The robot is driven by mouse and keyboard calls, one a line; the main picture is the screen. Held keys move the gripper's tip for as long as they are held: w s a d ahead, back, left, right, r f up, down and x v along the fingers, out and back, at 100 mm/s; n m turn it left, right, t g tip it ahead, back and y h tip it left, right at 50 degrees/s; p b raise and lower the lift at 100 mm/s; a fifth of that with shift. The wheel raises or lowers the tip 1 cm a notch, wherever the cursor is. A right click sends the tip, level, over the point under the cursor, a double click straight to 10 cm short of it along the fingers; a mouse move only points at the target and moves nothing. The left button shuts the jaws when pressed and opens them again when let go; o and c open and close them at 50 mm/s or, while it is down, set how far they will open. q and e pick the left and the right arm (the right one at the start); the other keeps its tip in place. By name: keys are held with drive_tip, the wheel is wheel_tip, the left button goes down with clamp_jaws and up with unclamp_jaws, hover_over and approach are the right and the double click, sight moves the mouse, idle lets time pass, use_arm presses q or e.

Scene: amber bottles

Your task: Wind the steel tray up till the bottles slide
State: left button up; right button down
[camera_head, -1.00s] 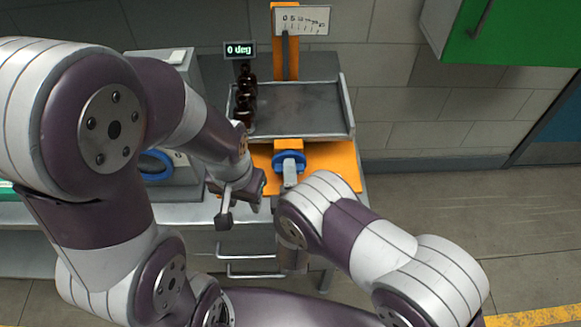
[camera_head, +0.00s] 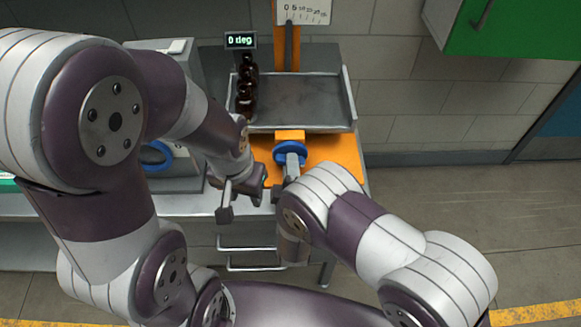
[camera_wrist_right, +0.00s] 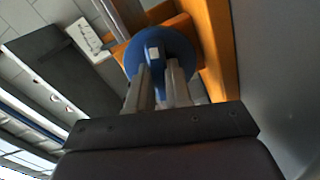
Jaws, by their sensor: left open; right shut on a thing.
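My left gripper (camera_head: 246,200) is open and empty, left of the wheel near the bench front.
A grey machine with a blue ring (camera_head: 155,155) stands left of the stand, partly behind my left arm. A scale plate (camera_head: 303,12) tops the orange post (camera_head: 286,55) behind the tray. A green cabinet (camera_head: 510,35) hangs at upper right. The floor at right is clear.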

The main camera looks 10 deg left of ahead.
drive_tip(key=m+b, duration=0.2)
drive_tip(key=m, duration=0.2)
drive_tip(key=shift+f+m, duration=0.15)
drive_tip(key=shift+m, duration=0.15)
drive_tip(key=m+b, duration=0.1)
drive_tip(key=m, duration=0.2)
drive_tip(key=shift+m+b, duration=0.3)
drive_tip(key=m+b, duration=0.2)
drive_tip(key=m, duration=0.2)
drive_tip(key=shift+m+b, duration=0.9)
drive_tip(key=shift+m, duration=0.8)
drive_tip(key=c, duration=1)
unclamp_jaws()
drive_tip(key=shift+c, duration=0.2)
